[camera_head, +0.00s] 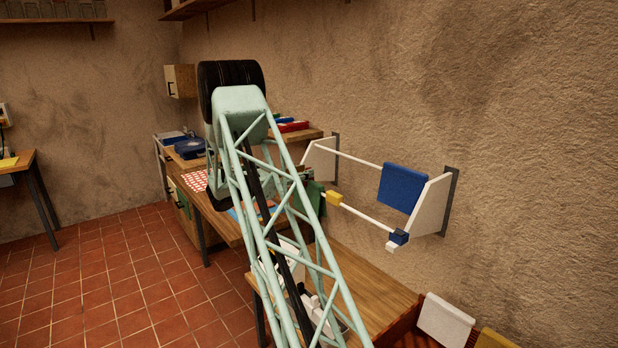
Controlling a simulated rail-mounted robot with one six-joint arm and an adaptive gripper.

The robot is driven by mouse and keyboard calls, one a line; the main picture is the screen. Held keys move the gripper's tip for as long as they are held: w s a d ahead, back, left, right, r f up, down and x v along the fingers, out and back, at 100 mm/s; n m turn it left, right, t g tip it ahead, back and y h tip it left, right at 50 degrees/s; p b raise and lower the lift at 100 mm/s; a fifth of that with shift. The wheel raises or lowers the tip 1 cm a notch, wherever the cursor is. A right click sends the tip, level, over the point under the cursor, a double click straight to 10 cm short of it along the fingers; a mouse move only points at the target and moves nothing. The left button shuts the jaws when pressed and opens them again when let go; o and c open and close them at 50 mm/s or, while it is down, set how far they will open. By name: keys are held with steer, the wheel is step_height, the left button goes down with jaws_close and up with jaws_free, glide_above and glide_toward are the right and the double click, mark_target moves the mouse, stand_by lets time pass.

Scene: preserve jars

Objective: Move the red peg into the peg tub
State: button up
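I cannot make out a red peg in this view; my pale green lattice arm covers the middle of the picture. A wall rack carries a front rail (365,220) with a yellow peg (333,198) and a dark blue peg (399,237) on it. A small white block (391,247) sits just below the blue peg. A green cloth (316,197) hangs at the rail's left part, partly behind my arm. No container is clearly recognisable as the peg tub. My gripper is hidden behind my arm or out of view.
A blue cloth (402,187) hangs on the rack's back rail. Below is a wooden table (372,285), mostly bare on its right. A wooden box (408,325) with white and yellow items stands at bottom right. A red-checked cloth (194,180) lies on the farther bench.

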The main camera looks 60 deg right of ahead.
steer(key=shift+x, duration=0.8)
steer(key=shift+c, duration=0.8)
steer(key=c, duration=0.7)
